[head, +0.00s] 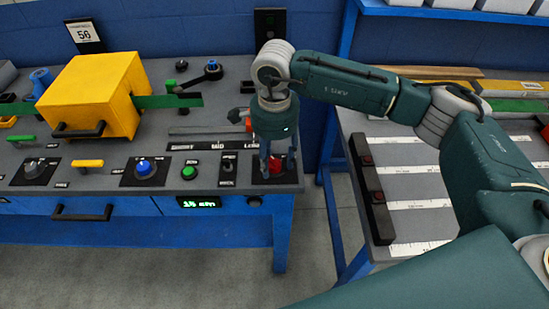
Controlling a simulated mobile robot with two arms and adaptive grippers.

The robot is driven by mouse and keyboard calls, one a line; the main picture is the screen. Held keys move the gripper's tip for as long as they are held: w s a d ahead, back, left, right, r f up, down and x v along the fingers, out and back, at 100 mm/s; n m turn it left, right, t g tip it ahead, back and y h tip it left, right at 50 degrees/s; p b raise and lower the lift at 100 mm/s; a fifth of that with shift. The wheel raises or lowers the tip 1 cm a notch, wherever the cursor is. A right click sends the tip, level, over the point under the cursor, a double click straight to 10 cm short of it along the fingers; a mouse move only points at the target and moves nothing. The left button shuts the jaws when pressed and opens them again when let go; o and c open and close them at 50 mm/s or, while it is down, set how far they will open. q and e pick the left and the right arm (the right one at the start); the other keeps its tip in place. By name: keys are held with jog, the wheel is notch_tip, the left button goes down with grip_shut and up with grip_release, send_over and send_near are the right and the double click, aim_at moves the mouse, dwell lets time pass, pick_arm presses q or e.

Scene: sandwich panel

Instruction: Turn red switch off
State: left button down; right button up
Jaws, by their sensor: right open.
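A red switch (276,166) sits on a dark plate at the right front corner of the grey bench top (120,155). My right gripper (278,171) points down over it with the jaws open. One finger shows on each side of the red part. The gripper hides part of the switch, so I cannot tell its position or whether the fingers touch it. My left gripper is not in view.
A green button (189,173), a blue knob (144,166) and a yellow box (93,95) stand to the left. A second table (420,185) with strips is to the right, across a floor gap.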

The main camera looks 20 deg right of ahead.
aim_at(274, 160)
notch_tip(274, 160, up, 12)
dwell(0.4)
jog(key=shift+f, duration=0.1)
dwell(0.3)
